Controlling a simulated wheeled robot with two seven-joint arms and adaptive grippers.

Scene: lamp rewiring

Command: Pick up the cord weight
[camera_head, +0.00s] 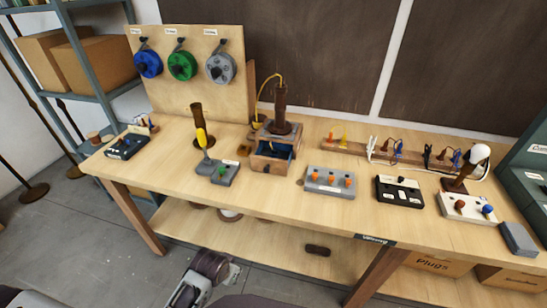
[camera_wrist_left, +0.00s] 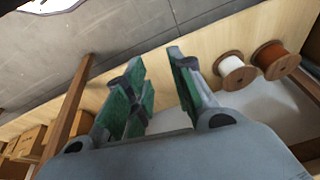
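A small dark brown block (camera_head: 317,250) lies on the lower shelf under the bench. It may be the cord weight, but I cannot tell for certain. My left gripper (camera_head: 232,272) is low in front of the bench, left of this block and apart from it. In the left wrist view, its green-padded fingers (camera_wrist_left: 155,78) are spread with nothing between them. The block is not recognisable in that view. My right gripper is in neither view.
The lower shelf (camera_head: 270,235) holds a white spool (camera_wrist_left: 233,68) and a brown spool (camera_wrist_left: 272,60). A bench leg (camera_head: 375,278) and a plugs box (camera_head: 437,264) stand to the right. The bench top (camera_head: 290,210) overhangs the shelf and carries several fixtures.

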